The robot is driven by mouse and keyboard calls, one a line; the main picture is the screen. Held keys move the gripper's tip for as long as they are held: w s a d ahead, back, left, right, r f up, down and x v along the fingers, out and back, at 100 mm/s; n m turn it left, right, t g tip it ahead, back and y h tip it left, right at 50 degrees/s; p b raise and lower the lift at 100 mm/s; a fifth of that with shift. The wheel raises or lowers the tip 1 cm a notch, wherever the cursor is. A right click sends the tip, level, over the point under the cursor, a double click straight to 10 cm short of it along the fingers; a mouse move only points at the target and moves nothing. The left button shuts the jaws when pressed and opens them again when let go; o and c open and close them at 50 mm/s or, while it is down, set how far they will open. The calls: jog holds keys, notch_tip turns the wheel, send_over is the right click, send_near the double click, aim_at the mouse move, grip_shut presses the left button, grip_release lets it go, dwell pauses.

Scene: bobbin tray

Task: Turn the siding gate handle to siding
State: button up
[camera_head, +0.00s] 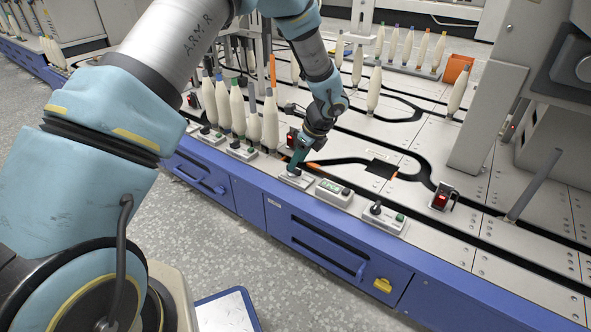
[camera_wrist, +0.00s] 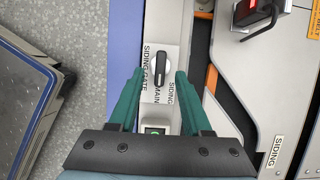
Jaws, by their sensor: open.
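The siding gate handle (camera_wrist: 163,84) is a black, elongated knob with a pale line on it. It sits on a light panel (camera_wrist: 171,42) printed "SIDING GATE", "MAIN" and "SIDING". In the wrist view the knob's long side runs roughly up and down the picture. My gripper (camera_wrist: 157,78) is open, with one teal finger on each side of the knob. I see gaps at both sides; contact cannot be judged. In the head view my gripper (camera_head: 294,168) is down at the small control box (camera_head: 297,180) on the machine's front edge, and hides the knob there.
A box with a green display (camera_head: 333,191) and another black-knob box (camera_head: 385,214) stand to the right. A red switch (camera_head: 440,198) is farther right, another (camera_head: 291,138) just behind my gripper. Several bobbins (camera_head: 238,108) stand to the left. Dark curved tracks cross the deck.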

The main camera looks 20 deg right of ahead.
jog(key=shift+b+x, duration=0.3)
jog(key=shift+x, duration=1.1)
grip_shut()
